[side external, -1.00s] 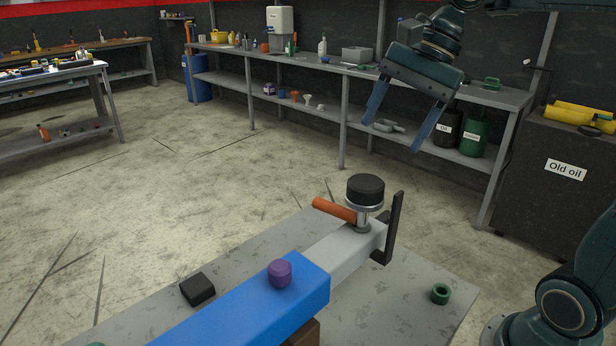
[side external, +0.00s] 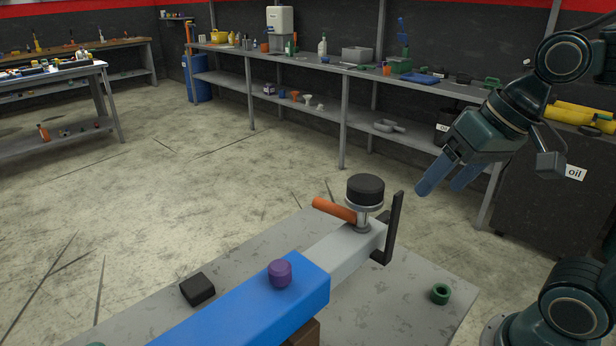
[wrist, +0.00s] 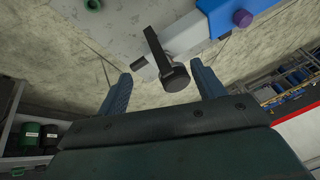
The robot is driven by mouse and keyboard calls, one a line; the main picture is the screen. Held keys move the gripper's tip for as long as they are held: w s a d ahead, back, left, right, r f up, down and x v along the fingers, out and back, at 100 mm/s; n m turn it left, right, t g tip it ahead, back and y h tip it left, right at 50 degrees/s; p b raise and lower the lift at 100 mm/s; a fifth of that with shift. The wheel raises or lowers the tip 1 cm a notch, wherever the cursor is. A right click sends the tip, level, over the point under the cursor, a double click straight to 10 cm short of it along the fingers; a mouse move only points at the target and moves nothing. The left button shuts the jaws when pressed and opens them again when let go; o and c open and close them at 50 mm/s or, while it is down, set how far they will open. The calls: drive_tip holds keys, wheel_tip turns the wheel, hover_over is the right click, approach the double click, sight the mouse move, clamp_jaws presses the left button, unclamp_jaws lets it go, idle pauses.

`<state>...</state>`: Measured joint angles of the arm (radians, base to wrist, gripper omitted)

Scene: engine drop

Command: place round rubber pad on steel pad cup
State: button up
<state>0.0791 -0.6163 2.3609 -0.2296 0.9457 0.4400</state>
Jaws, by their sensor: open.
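The round black rubber pad (side external: 365,188) sits on top of the steel pad cup (side external: 363,212), at the end of the grey arm of the blue beam. The pad looks level in the side view. In the wrist view the pad (wrist: 176,78) shows between and beyond the fingers, and it hides most of the cup. My gripper (side external: 441,183) is open and empty, to the right of the pad and apart from it, with its fingers pointing down and left. In the wrist view my gripper (wrist: 163,84) has its two blue fingers spread wide.
A black upright handle (side external: 394,225) stands just right of the cup, and an orange bar (side external: 334,210) lies left of it. A purple knob (side external: 279,273), a black block (side external: 197,289) and a green ring (side external: 440,293) are nearby. The shelf bench (side external: 330,65) stands behind.

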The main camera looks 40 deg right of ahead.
drive_tip(key=shift+s+d+f+n+t+h, duration=0.15)
drive_tip(key=shift+s+d+f+n+h, duration=0.15)
drive_tip(key=shift+s+d+f+n, duration=0.45)
drive_tip(key=shift+s+d+f+n+t+h, duration=0.15)
drive_tip(key=shift+s+d+f+n+h, duration=0.15)
drive_tip(key=shift+s+d+f+n, duration=0.45)
drive_tip(key=shift+a+r, duration=0.15)
drive_tip(key=shift+a, duration=0.15)
